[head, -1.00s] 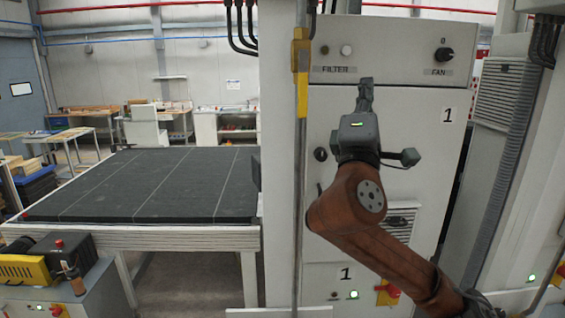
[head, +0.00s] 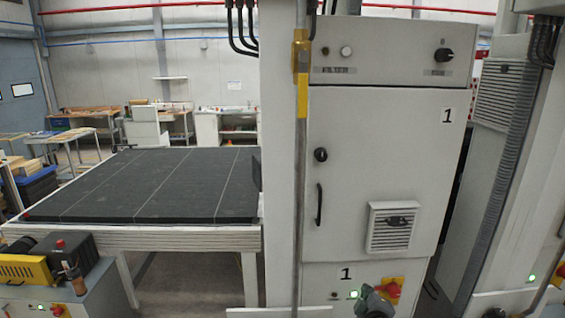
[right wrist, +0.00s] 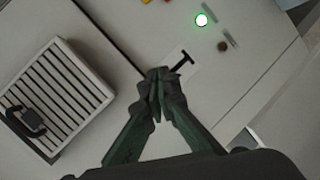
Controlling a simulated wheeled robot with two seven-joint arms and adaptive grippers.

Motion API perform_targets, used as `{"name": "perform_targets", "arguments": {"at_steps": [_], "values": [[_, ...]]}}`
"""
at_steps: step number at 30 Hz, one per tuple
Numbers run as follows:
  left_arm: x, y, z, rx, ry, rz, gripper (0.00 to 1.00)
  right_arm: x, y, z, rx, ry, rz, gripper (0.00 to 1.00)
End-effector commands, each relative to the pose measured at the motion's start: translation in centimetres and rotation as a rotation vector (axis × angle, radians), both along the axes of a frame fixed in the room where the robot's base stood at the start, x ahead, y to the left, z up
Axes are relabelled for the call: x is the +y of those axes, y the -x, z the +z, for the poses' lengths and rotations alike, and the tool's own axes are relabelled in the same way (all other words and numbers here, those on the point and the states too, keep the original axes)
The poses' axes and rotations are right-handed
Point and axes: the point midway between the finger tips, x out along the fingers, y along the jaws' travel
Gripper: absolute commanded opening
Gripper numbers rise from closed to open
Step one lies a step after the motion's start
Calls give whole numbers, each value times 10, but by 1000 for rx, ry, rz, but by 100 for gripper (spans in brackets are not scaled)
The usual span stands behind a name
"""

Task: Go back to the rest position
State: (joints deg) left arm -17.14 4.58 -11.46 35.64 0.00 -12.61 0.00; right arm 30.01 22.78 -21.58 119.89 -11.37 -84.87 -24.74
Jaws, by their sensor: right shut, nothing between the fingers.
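My right gripper (head: 367,291) shows at the bottom of the head view, in front of the lower part of the white cabinet (head: 375,130). In the right wrist view its fingers (right wrist: 158,82) are closed together with nothing between them. They overlap the number 1 label on the cabinet in that view. Most of my right arm is out of the head view. My left gripper is not in view.
The cabinet has a fan knob (head: 443,55), a door handle (head: 319,205), a vent (head: 390,228) and a red and yellow switch (head: 391,288) close to my right gripper. A dark-topped table (head: 150,185) stands at left. A grey conduit (head: 500,170) runs at right.

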Motion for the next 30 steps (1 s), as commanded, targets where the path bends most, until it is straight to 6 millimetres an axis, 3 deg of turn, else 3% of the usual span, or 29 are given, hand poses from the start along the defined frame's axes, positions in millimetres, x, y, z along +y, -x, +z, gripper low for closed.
{"name": "perform_targets", "arguments": {"at_steps": [1,6,12,15,21,30], "values": [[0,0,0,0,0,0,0,-8,17,-39,57,-58,-20,0],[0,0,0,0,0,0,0,-32,82,-142,214,-248,-111,0],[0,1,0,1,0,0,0,-58,183,-244,390,-464,-272,0],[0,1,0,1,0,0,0,-70,238,-282,465,-558,-367,0],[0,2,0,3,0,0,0,-83,317,-321,554,-677,-514,0],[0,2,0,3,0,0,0,-94,401,-348,634,-777,-679,0]]}}
